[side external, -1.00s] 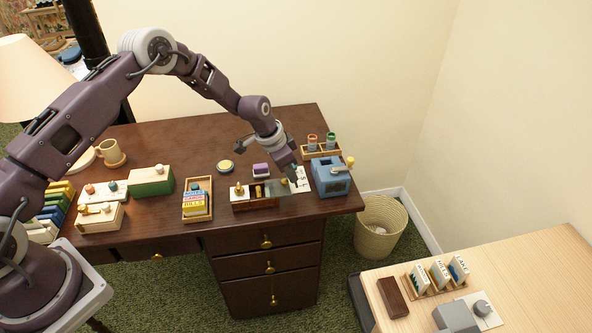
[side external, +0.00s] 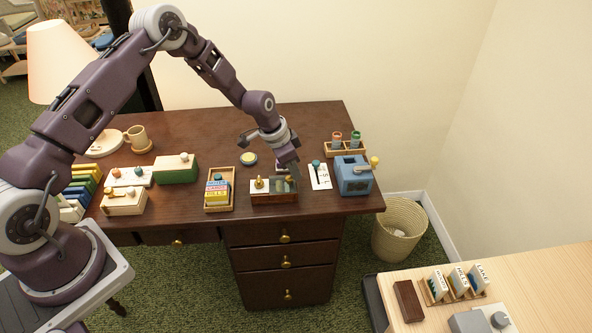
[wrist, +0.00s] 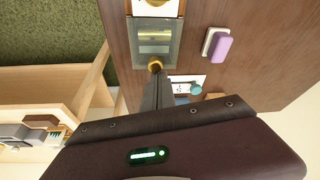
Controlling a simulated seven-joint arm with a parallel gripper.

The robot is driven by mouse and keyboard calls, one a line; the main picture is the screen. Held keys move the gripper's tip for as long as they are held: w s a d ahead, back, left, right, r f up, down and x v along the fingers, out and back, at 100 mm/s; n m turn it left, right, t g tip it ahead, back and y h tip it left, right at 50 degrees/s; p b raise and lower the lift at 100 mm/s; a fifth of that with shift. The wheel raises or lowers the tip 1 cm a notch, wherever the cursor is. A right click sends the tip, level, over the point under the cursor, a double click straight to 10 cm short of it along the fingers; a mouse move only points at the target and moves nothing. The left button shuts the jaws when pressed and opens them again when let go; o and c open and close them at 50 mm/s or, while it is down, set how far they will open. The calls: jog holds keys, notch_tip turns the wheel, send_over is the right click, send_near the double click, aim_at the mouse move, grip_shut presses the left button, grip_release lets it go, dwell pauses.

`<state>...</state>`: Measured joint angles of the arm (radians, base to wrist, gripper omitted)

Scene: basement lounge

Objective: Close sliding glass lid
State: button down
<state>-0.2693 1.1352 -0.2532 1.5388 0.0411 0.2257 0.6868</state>
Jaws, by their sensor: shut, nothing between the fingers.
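The low dark wooden box (side external: 262,198) stands near the front edge of the desk, with a brass-knobbed pale end on its left. Its glass lid (wrist: 166,42) lies over the box's open part in the wrist view, with pale and brass-coloured contents showing through. A small brass knob (wrist: 155,64) sits at the lid's edge nearest my gripper. My gripper (side external: 291,174) is shut and empty, pointing down at the box's right end. In the wrist view its tips (wrist: 156,76) are right beside the knob, apparently touching it. The side view partly hides the lid's right edge.
A white card with a teal-knobbed stamp (side external: 318,173) and a blue sharpener-like device (side external: 354,176) stand just right of the box. A purple block (wrist: 219,46) is close behind it. A card tray (side external: 219,190) stands to the left. The desk's front edge is near.

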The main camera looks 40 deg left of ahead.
jog(key=w+d, duration=0.2)
jog(key=w, duration=0.1)
notch_tip(320, 180, up, 2)
notch_tip(320, 180, up, 23)
jog(key=n+y, duration=0.1)
send_over(294, 184)
jog(key=s, duration=0.8)
jog(key=s+r+n+t+y, duration=0.1)
jog(key=s+r+n, duration=0.1)
jog(key=s+r, duration=0.75)
jog(key=s+d+f+n+t, duration=0.1)
jog(key=s+n, duration=0.2)
jog(key=s, duration=1.6)
jog(key=shift+f, duration=0.15)
